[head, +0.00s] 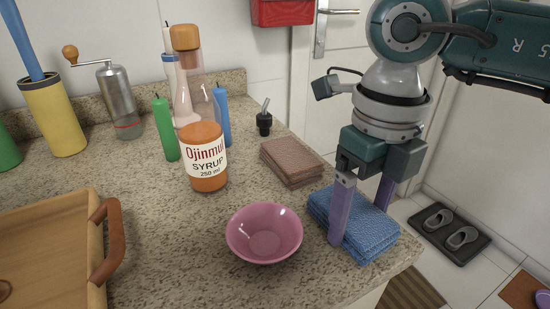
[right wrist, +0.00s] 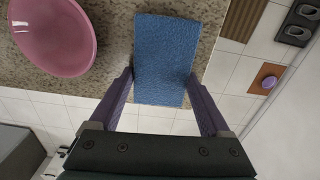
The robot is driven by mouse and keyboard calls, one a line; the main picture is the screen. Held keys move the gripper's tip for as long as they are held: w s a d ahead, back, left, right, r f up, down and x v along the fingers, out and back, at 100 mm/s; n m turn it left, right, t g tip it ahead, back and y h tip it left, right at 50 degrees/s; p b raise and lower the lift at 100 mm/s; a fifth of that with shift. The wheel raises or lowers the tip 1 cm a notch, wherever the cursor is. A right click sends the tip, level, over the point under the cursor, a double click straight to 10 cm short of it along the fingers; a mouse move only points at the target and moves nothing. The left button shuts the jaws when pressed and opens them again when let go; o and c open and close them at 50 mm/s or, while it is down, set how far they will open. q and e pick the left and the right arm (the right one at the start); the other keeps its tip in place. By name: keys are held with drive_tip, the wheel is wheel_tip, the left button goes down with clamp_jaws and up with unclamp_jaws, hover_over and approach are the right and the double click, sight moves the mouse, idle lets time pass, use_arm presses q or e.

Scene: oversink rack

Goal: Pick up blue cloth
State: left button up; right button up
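The blue cloth (head: 356,222) lies folded on the counter near its right corner. My right gripper (head: 362,218) is lowered over it with its purple fingers apart, one on each side of the cloth. In the right wrist view the blue cloth (right wrist: 165,58) lies between the two fingertips of my right gripper (right wrist: 162,78); the left fingertip is close to the cloth's edge, and I cannot tell if it touches. My left gripper does not show in either view.
A pink bowl (head: 264,234) stands just left of the cloth. A folded brown cloth (head: 291,162) lies behind it. A syrup bottle (head: 205,158), candles and a grinder (head: 119,100) stand further left. A wooden tray (head: 50,245) is at the front left. The counter edge is close on the right.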

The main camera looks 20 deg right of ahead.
sight(359, 217)
drive_tip(key=c, duration=0.8)
drive_tip(key=shift+o, duration=0.2)
wheel_tip(359, 217, up, 20)
drive_tip(key=p, duration=0.2)
drive_tip(key=o, duration=0.8)
drive_tip(key=shift+c, duration=0.2)
drive_tip(key=c, duration=0.6)
